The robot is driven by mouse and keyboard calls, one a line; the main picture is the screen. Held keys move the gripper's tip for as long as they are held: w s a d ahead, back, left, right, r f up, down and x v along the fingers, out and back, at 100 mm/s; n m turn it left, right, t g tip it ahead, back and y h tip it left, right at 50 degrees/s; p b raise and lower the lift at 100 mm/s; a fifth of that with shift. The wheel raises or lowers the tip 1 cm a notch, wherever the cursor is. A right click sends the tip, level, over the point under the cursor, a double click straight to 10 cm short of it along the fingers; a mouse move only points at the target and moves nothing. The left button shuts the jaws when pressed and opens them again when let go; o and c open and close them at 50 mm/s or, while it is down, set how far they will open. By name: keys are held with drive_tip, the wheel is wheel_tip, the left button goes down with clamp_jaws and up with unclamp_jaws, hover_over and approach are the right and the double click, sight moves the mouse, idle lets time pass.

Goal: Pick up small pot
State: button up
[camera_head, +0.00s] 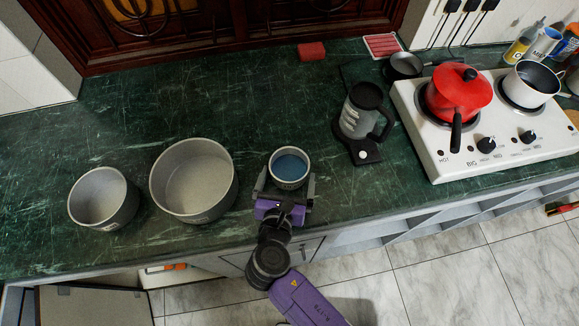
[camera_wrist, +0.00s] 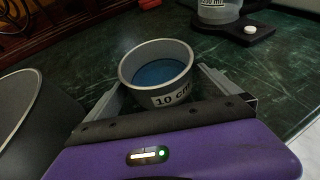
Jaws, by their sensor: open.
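The small pot (camera_head: 289,167) is a grey round pot with a blue inside, standing upright on the green counter near its front edge. In the wrist view the small pot (camera_wrist: 157,75) bears a "10 cm" label on its near side. My gripper (camera_head: 286,176) is open, with its two grey fingers on either side of the small pot. In the wrist view, my gripper (camera_wrist: 158,92) has its left finger close beside the pot and a slight gap at the right finger. The pot's base is partly hidden by my gripper.
A large grey pot (camera_head: 194,182) stands close left, and a medium pot (camera_head: 102,198) farther left. A kettle (camera_head: 364,112) on its black base is to the right. A white stove (camera_head: 508,126) holds a red pot (camera_head: 458,95) and a white saucepan (camera_head: 530,84).

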sight(289, 169)
drive_tip(key=shift+x, duration=1.45)
drive_tip(key=shift+c, duration=0.4)
drive_tip(key=c, duration=1.4)
drive_tip(key=shift+a, duration=0.1)
drive_tip(key=shift+c, duration=0.5)
drive_tip(key=shift+r, duration=0.15)
